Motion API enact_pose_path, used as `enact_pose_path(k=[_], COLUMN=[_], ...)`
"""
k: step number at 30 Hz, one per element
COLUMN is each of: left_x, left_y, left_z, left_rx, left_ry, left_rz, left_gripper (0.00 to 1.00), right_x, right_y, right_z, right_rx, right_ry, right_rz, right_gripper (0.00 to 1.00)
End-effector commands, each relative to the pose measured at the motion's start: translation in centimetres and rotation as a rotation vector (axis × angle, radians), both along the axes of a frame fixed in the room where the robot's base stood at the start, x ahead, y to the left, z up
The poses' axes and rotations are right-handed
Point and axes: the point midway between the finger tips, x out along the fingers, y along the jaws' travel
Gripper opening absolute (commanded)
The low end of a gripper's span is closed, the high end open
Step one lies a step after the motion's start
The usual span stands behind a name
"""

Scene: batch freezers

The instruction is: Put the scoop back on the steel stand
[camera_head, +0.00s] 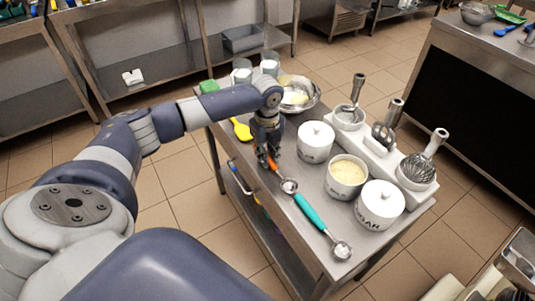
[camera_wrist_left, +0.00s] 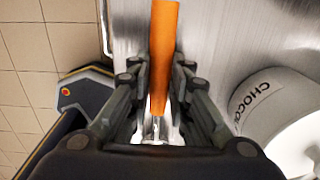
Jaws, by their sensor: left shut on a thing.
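My left gripper (camera_head: 268,160) is over the near side of the steel trolley top (camera_head: 318,182). It is shut on the orange handle of a scoop (camera_head: 272,165); the handle also shows between the fingers in the left wrist view (camera_wrist_left: 164,55). The scoop's small metal bowl (camera_head: 289,186) points toward the front right. I cannot tell whether the scoop touches the trolley top. A teal-handled scoop (camera_head: 309,211) lies in front of it. I cannot single out a separate steel stand. My right gripper is not in view.
A white tub (camera_head: 315,142), an open tub of cream (camera_head: 346,175) and a lidded sugar tub (camera_head: 380,204) stand right of the gripper. A white rack (camera_head: 381,158) holds several tools behind them. A yellow spatula (camera_head: 241,130) and steel bowl (camera_head: 300,94) lie farther back.

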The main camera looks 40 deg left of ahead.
Motion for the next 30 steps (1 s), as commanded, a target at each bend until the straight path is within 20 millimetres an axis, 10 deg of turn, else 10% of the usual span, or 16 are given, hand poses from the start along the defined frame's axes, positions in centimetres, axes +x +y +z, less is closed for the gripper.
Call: enact_pose_path(k=[3, 6, 19, 30], left_x=[0.0, 0.0, 0.1, 0.0], left_y=[0.0, 0.0, 0.0, 0.0], left_z=[-0.2, -0.2, 0.6, 7.8], left_rx=[0.0, 0.0, 0.0, -0.001], left_ry=[0.0, 0.0, -0.003, -0.005], left_rz=[0.001, 0.001, 0.001, 0.0], left_gripper=[0.0, 0.38, 0.38, 0.38], right_x=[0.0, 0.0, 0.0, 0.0], right_y=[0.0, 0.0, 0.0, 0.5], right_z=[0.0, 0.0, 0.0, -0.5], right_rx=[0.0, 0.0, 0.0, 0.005], right_ry=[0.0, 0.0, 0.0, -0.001], right_rz=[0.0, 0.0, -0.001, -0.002], right_gripper=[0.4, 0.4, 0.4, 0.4])
